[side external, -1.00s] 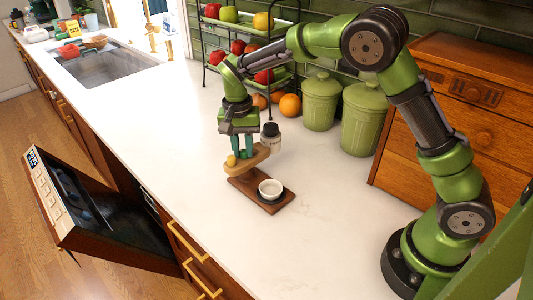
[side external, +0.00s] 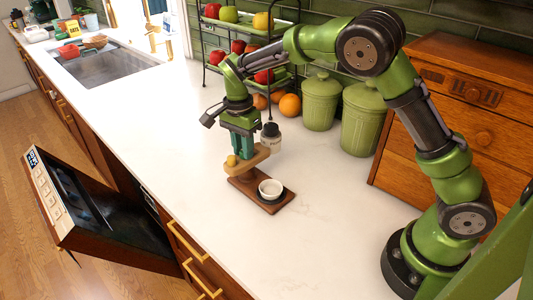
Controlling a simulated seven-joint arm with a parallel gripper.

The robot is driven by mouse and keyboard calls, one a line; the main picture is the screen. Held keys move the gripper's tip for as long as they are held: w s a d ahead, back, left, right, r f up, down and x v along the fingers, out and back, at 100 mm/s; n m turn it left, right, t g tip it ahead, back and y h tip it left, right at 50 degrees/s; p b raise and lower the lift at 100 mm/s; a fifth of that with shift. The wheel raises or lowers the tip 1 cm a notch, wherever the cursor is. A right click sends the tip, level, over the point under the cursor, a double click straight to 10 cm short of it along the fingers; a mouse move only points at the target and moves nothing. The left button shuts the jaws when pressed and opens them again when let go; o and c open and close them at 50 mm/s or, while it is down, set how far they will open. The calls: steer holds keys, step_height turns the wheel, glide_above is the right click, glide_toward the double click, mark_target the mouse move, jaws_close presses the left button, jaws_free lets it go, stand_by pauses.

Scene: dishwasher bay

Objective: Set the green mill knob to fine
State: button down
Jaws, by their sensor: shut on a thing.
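The mill is a wooden stand with a tan upper arm (side external: 256,158) and a dark brown base (side external: 272,207). It has a clear jar with a black lid (side external: 271,137) at its right and a small yellow ball (side external: 232,160) at its left end. A white cup (side external: 270,189) sits on the base. My gripper (side external: 243,154) points down over the upper arm, its teal fingers shut at the mill's top. The knob between them is almost wholly hidden, so its colour and setting cannot be read.
A tiered fruit rack (side external: 246,75), loose oranges (side external: 290,105) and two green canisters (side external: 321,102) stand behind the mill. A wooden drawer chest (side external: 470,110) is at right. The dishwasher door (side external: 100,215) hangs open below the counter. The counter in front is clear.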

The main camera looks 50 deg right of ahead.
stand_by(0.4)
steer(key=c, duration=0.9)
jaws_free()
steer(key=shift+c, duration=0.2)
steer(key=shift+r, duration=0.1)
step_height(320, 180, up, 17)
steer(key=shift+w, duration=0.4)
